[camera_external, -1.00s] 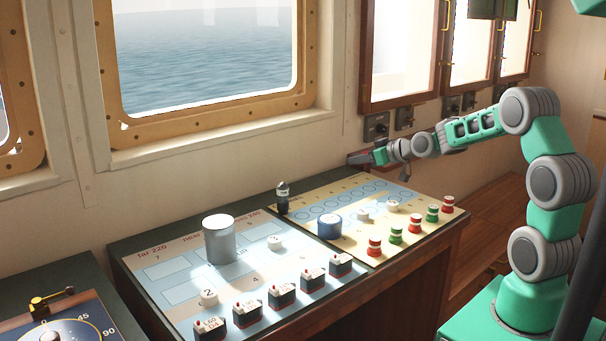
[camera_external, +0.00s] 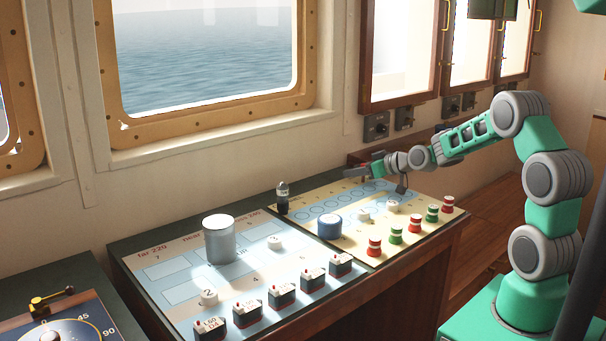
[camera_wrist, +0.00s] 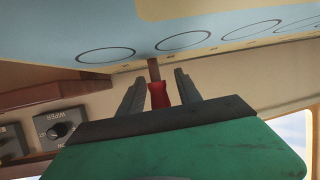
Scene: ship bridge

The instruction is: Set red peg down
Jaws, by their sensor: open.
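The red peg (camera_wrist: 158,95) shows in the wrist view between the two grey fingers of my gripper (camera_wrist: 158,78). The fingers stand apart with a gap on each side of the peg. The peg's brownish stem points at the blue and cream panel (camera_wrist: 215,22), near a row of circles. Whether its tip touches or enters the panel is unclear. In the external view my gripper (camera_external: 362,171) is low over the back right of the cream panel (camera_external: 345,236). The peg cannot be made out there.
Red and green pieces (camera_external: 397,233) line the panel's front edge. A blue knob (camera_external: 328,227), a dark upright piece (camera_external: 283,197) and a grey cylinder (camera_external: 219,240) stand to the left. The wall with switch boxes (camera_external: 376,126) is close behind my gripper.

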